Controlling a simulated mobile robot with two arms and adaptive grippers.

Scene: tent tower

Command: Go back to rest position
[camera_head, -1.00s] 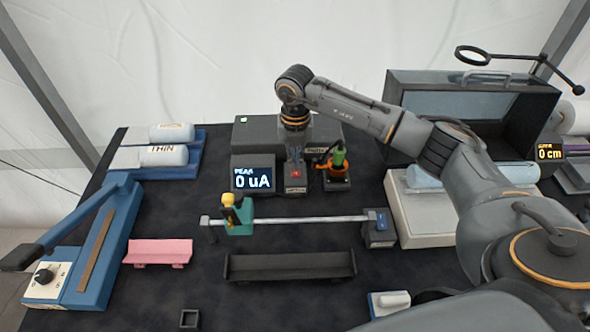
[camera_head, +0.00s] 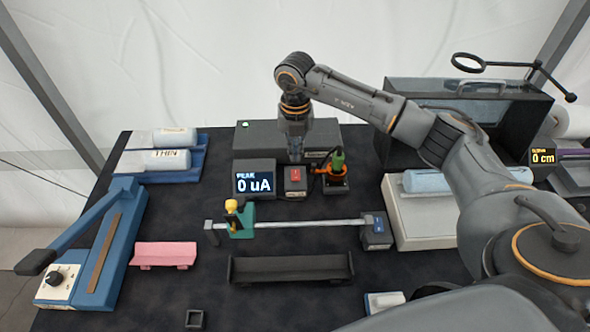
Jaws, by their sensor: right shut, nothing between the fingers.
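My right arm reaches in from the right over the table. Its gripper (camera_head: 295,158) points down, shut and empty, above and just behind the small box with a red switch (camera_head: 295,180). The fingers are small in the view and appear clear of the switch. My left gripper is not in view.
A meter reading "0 uA" (camera_head: 254,181) stands left of the switch box. An orange-and-green device (camera_head: 336,174) stands right of it. A rail with a teal holder (camera_head: 240,220) lies in front. A dark glass-fronted box (camera_head: 520,115) stands at the right. The black tray (camera_head: 290,268) is empty.

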